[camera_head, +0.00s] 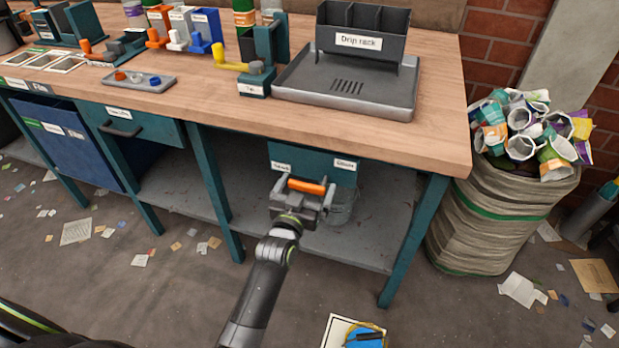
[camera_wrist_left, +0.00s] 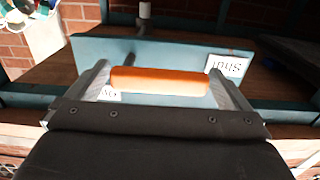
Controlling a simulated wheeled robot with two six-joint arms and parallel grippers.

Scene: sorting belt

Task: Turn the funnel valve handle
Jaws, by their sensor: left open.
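The funnel valve handle is an orange bar (camera_head: 307,186) in front of a teal panel (camera_head: 312,168) under the workbench. In the left wrist view the orange handle (camera_wrist_left: 160,81) lies crosswise, roughly level. My left gripper (camera_head: 304,193) is open, with one finger near each end of the handle. In the left wrist view the fingers of my left gripper (camera_wrist_left: 160,88) flank it; I cannot tell whether they touch it. A label reading "Shut" (camera_wrist_left: 227,66) shows upside down on the panel, and another label is partly hidden behind the handle. My right gripper is not in view.
The wooden bench top (camera_head: 430,135) overhangs the panel. A bench leg (camera_head: 413,238) stands to its right. A grey bucket (camera_head: 341,208) sits behind my gripper, partly hidden, above the lower shelf (camera_head: 360,243). A full waste bin (camera_head: 490,225) stands at right.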

